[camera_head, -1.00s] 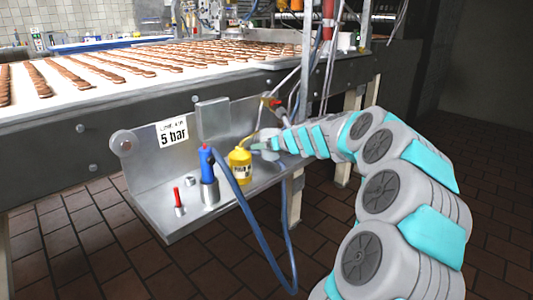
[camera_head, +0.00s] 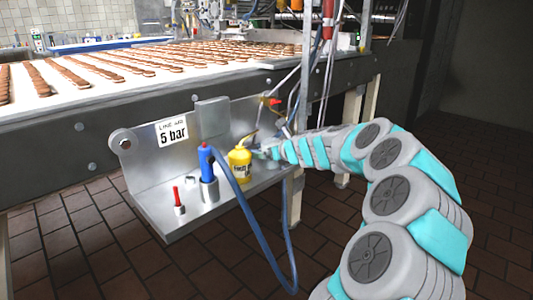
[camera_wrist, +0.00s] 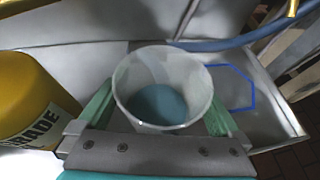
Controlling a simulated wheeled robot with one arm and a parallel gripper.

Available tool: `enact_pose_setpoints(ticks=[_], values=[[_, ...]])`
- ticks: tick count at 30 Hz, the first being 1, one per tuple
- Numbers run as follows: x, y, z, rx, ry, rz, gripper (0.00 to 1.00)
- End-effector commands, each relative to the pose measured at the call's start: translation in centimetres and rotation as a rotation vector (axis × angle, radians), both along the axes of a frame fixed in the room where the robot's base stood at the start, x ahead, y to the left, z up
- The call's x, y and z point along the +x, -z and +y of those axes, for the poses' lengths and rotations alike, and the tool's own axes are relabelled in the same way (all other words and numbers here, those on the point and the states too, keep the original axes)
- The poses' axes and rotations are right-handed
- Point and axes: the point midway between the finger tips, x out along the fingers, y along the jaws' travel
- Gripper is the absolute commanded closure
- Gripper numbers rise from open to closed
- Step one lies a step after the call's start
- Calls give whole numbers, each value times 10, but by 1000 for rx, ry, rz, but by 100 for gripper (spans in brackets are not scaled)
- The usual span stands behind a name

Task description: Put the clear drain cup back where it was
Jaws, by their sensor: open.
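The clear cup (camera_wrist: 163,62) stands upright between the two green fingers of my gripper (camera_wrist: 160,100) in the wrist view. Its bottom looks bluish. The fingers are open on either side of the cup; whether they touch it I cannot tell. A blue outline (camera_wrist: 254,98) is drawn on the metal shelf, just right of the cup, partly hidden by the cup and the right finger. In the head view my gripper (camera_head: 266,152) is low over the right end of the shelf, and the cup is hard to make out there.
A yellow bottle (camera_head: 240,164) stands close to the left of my gripper. A blue tool (camera_head: 207,162) with a hanging blue hose (camera_head: 250,215) and a red-tipped pin (camera_head: 178,198) are farther left on the shelf (camera_head: 150,215). A red-handled valve (camera_head: 273,101) is behind my gripper.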

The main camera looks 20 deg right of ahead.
Motion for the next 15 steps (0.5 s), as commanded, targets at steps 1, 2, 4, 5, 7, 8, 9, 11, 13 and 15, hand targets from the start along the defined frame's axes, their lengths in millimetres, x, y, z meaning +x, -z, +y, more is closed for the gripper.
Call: enact_pose_setpoints(ticks=[1,2,4,5,7,8,9,11,13,15], values=[[0,-1,0,-1,0,0,0],[0,-3,0,-1,0,0,0],[-5,-7,-2,0,2,-1,0],[-8,-9,-3,0,2,-2,0],[-18,-15,-5,-1,4,-4,0],[-23,-17,-5,0,4,-4,0],[-30,-20,-6,0,4,-3,0],[-41,-24,-8,1,4,-1,0],[-54,-31,-10,-1,5,-3,0],[-67,-38,-12,-2,5,-3,0]])
